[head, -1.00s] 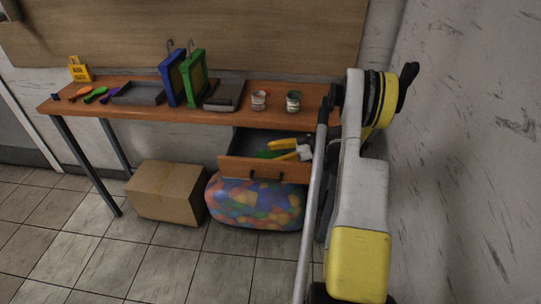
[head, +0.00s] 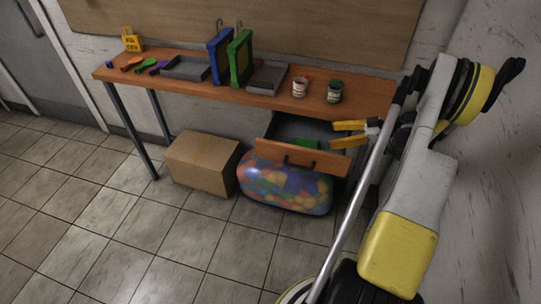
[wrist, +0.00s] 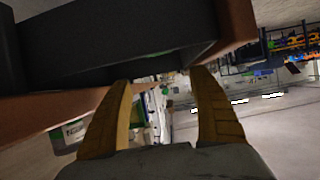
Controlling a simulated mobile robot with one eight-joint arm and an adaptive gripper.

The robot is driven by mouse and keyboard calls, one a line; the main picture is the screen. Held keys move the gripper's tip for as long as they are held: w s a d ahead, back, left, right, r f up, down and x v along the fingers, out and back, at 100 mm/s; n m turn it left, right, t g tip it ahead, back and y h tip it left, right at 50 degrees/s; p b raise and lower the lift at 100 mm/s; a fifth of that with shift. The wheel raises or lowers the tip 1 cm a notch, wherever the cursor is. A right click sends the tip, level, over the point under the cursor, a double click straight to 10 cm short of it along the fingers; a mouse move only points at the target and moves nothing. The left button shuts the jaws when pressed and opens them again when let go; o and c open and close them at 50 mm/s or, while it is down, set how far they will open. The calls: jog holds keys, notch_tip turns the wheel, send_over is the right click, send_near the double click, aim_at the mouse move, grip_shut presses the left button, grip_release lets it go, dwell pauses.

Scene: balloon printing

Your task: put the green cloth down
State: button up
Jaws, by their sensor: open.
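The green cloth (head: 305,144) lies in the open drawer (head: 301,158) under the table; only a small patch shows above the drawer front. My gripper (head: 334,134) is at the drawer's right end, to the right of the cloth and apart from it in the picture. Its two yellow fingers are spread with nothing between them. In the wrist view my gripper (wrist: 163,80) also shows open and empty, close to a dark surface with wooden edges. I cannot make out the cloth clearly there.
The wooden table (head: 180,75) holds a white tin (head: 299,88), a green-topped tin (head: 334,92), a blue frame (head: 219,57) and a green frame (head: 240,57). A bag of balloons (head: 285,186) and a cardboard box (head: 203,162) stand on the floor below. A wall is close on the right.

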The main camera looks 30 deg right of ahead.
jog(key=w+a+r+m+g+h, duration=0.25)
jog(key=a+r, duration=0.55)
jog(key=a, duration=0.4)
jog(key=w+a+r+m+g+h, duration=0.1)
jog(key=w+a+r+m+g, duration=0.15)
jog(key=a+r, duration=0.7)
jog(key=s+a+r+m+t+h, duration=0.2)
jog(key=s+a+h, duration=0.3)
jog(key=s+a, duration=1.1)
jog(key=shift+s+a+r+m, duration=0.15)
jog(key=shift+s+a+m, duration=0.2)
jog(key=shift+a, duration=0.85)
jog(key=shift+w+d, duration=0.1)
